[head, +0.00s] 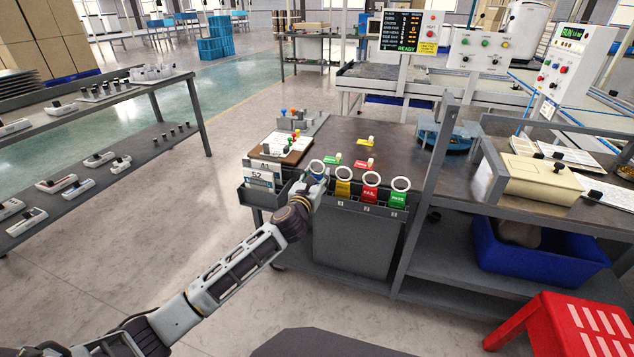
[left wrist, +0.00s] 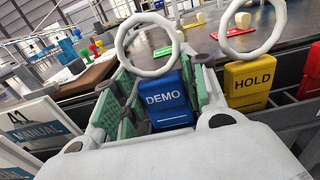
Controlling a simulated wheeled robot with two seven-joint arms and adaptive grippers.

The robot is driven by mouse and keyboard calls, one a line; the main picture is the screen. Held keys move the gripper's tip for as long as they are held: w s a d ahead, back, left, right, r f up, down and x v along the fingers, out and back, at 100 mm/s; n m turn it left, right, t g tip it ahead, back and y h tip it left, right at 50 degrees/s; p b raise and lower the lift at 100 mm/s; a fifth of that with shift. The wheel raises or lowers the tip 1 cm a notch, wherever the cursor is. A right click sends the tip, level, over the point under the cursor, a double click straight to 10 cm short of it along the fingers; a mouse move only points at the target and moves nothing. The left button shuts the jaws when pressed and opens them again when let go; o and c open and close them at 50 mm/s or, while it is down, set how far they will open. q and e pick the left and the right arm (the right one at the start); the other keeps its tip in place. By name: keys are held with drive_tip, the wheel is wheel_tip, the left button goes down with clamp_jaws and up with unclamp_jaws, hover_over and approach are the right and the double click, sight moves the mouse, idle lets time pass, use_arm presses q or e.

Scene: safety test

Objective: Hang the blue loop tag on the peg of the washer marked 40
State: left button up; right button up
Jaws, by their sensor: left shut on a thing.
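The blue loop tag (left wrist: 168,98) reads DEMO and has a white ring (left wrist: 147,45) on top. It stands between the green-padded fingers of my left gripper (left wrist: 160,84), which is shut on it. In the head view my left gripper (head: 316,184) is at the left end of the tag rack on the table's front edge. There the white ring (head: 317,167) shows above it, and most of the blue tag is hidden. I cannot make out a washer marked 40 or its peg. My right gripper is not in view.
Beside the blue tag stand a yellow HOLD tag (head: 343,189), a red tag (head: 370,193) and a green tag (head: 398,197), all ringed. White cards (head: 262,176) stand left of the gripper. Control panels (head: 410,33) stand behind. A red stool (head: 570,325) is front right.

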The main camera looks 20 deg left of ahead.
use_arm(q)
drive_tip(key=shift+f, duration=0.25)
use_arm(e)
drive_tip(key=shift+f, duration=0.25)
use_arm(q)
drive_tip(key=shift+f, duration=0.1)
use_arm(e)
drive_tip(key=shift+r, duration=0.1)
use_arm(q)
drive_tip(key=o, duration=0.9)
drive_tip(key=shift+c, duration=0.2)
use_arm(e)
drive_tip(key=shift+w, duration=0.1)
use_arm(q)
drive_tip(key=shift+s, duration=0.1)
drive_tip(key=s+p, duration=0.3)
drive_tip(key=s, duration=0.8)
drive_tip(key=shift+s+a+r, duration=0.2)
drive_tip(key=shift+s, duration=0.2)
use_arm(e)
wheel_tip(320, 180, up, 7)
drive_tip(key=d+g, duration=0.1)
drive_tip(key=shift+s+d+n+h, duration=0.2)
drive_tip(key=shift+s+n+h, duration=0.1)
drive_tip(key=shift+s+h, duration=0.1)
